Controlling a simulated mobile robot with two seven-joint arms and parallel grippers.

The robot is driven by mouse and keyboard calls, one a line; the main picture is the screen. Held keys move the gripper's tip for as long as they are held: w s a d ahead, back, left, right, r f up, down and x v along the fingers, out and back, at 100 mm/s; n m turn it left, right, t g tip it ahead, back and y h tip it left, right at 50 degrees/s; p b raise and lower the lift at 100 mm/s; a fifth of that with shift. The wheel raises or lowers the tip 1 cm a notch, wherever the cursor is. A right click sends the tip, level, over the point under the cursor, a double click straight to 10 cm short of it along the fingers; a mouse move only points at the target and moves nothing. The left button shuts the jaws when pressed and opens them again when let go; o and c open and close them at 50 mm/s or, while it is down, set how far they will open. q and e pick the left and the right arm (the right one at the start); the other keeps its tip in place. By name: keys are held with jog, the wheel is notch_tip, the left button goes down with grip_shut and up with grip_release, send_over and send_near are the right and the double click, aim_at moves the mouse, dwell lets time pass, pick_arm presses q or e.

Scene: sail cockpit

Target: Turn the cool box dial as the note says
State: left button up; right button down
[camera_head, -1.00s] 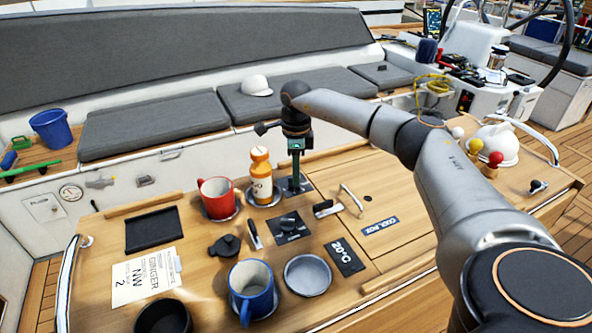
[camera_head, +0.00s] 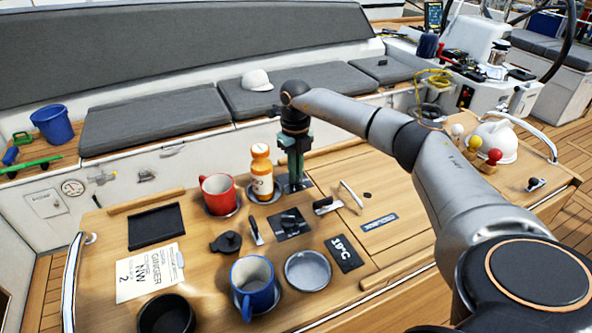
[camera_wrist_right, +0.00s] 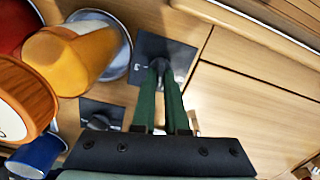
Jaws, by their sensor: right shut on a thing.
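My right gripper (camera_head: 295,170) points down over a small dark plate (camera_head: 303,186) at the back of the table. It is shut on the black dial (camera_wrist_right: 160,66) on that plate, which my fingers mostly hide in the head view. A black sign (camera_head: 345,254) reading 19°C lies in front of the "COOL BOX" label (camera_head: 379,222). A white paper note (camera_head: 150,273) lies at the front left; its large print looks like "GINGER NW 2", and its small lines are unreadable. My left gripper is out of view.
An orange bottle (camera_head: 261,172) and a red mug (camera_head: 217,194) stand just left of my right gripper. A second dark plate with a knob (camera_head: 290,222) is in front. A blue mug (camera_head: 255,288), a grey dish (camera_head: 308,271) and a black tray (camera_head: 156,226) are also on the table.

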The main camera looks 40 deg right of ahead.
jog(key=m, duration=0.3)
jog(key=shift+m, duration=0.3)
jog(key=shift+w+a+m, duration=0.1)
jog(key=shift+m, duration=1.6)
jog(key=shift+r, duration=0.1)
jog(key=c, duration=0.9)
grip_release()
jog(key=shift+c, duration=0.2)
notch_tip(320, 180, up, 12)
jog(key=b, duration=0.1)
jog(key=shift+r, duration=0.2)
